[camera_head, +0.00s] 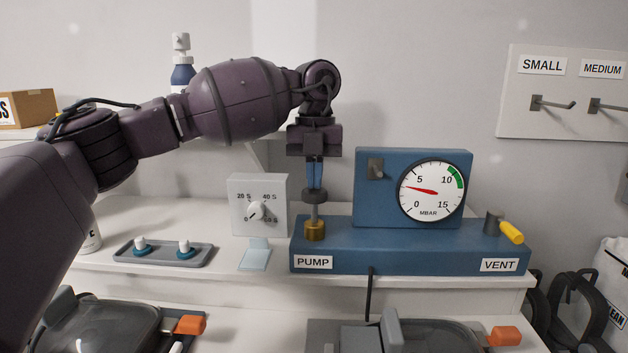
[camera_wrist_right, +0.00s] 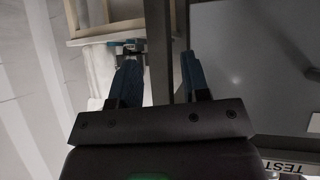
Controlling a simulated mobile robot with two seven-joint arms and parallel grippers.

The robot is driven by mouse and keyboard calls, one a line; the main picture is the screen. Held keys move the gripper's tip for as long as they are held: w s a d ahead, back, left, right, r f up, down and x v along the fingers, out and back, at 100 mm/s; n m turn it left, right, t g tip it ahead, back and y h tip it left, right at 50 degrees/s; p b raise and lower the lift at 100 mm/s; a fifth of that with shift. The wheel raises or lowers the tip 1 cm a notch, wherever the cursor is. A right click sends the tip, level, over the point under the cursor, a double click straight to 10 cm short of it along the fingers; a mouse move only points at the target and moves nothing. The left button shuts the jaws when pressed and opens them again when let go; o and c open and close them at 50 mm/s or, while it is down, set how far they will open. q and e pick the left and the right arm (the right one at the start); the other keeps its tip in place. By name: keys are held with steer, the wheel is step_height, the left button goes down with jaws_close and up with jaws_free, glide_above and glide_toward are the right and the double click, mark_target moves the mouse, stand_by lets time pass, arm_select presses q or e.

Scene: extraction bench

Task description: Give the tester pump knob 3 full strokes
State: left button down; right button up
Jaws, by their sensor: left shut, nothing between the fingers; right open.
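The blue tester (camera_head: 410,248) stands on the white bench shelf. Its pump knob (camera_head: 314,196) is a dark round cap on a thin rod above a brass collar (camera_head: 314,231), over the PUMP label. The rod shows between cap and collar. My left gripper (camera_head: 314,186) points down, shut with nothing between its blue fingers, its tips at the top of the knob; I cannot tell whether they touch. The gauge (camera_head: 432,190) needle points left, a little below 5 mbar. My right gripper (camera_wrist_right: 154,82) is open and empty in the right wrist view.
A yellow vent lever (camera_head: 511,232) sits at the tester's right end. A white timer box (camera_head: 259,205) stands left of the pump. A grey tray (camera_head: 163,253) holds two small white-and-teal parts. A black hose (camera_head: 369,292) hangs in front.

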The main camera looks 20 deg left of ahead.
arm_select(q)
step_height(320, 180, down, 3)
steer(key=shift+r, duration=0.1)
steer(key=shift+w+a+r, duration=0.15)
steer(key=shift+w+a, duration=0.05)
steer(key=shift+w, duration=0.55)
steer(key=shift+w+a+r, duration=0.15)
steer(key=shift+w, duration=0.6)
steer(key=shift+r, duration=0.1)
step_height(320, 180, up, 11)
steer(key=w, duration=0.1)
steer(key=shift+a+p, duration=0.15)
steer(key=shift+p, duration=0.3)
